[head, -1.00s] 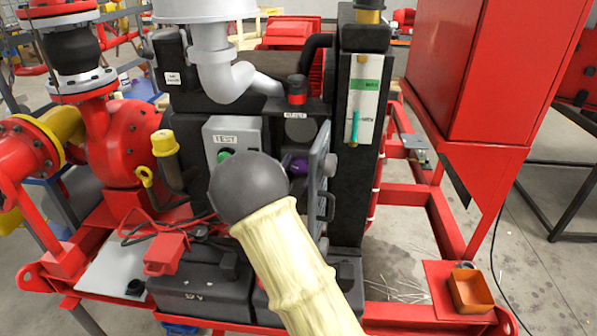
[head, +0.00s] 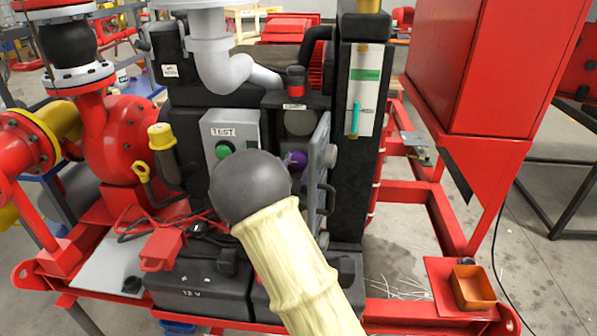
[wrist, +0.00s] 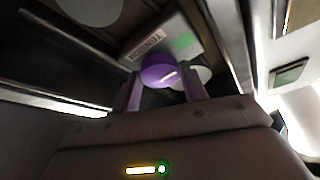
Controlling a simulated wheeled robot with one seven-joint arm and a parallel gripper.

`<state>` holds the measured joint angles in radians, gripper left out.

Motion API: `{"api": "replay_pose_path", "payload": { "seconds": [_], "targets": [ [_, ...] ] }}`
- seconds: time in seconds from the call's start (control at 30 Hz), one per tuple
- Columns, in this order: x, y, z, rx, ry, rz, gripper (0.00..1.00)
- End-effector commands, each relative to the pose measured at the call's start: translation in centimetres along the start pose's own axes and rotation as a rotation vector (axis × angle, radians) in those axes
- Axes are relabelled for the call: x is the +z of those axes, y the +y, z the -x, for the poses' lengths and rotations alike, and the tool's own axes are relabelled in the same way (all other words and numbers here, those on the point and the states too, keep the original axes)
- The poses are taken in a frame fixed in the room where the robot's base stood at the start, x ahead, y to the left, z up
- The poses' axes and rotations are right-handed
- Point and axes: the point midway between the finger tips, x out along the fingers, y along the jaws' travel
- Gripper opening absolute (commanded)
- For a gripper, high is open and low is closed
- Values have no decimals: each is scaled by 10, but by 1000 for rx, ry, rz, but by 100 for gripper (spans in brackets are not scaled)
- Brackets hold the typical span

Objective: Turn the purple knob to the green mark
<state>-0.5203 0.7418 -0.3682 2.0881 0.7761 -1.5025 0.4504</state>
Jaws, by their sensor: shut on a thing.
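The purple knob (head: 298,160) shows in the head view inside the skid's small grey box, just right of my arm's dark grey ball joint. In the wrist view the knob (wrist: 157,70) has a white pointer line toward its right side. The green mark (wrist: 186,41) is on the plate above and right of the knob, apart from the pointer line. My gripper (wrist: 162,82) has its two purple-tinted fingers on either side of the knob and is shut on it. In the head view my gripper is hidden behind my arm.
A grey hinged door (head: 321,165) stands open right of the knob. A grey TEST box (head: 225,135) with a green button is on the left. A black 12 V battery (head: 200,297) sits below. An orange tray (head: 472,287) is at the lower right.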

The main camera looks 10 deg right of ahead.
Motion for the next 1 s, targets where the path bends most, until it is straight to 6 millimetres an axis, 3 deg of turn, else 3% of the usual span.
{"api": "replay_pose_path", "payload": {
  "seconds": [0.27, 0.3, 0.4, 0.77, 1.0],
  "targets": [
    [0, 3, 0, 3, -2, 10, 20],
    [0, 3, 0, 3, -2, 10, 51],
    [0, 4, -1, 4, -1, 10, 65],
    [0, 4, 3, 5, 1, 9, 65],
    [1, 4, 36, 3, -3, 10, 65]
  ]
}}
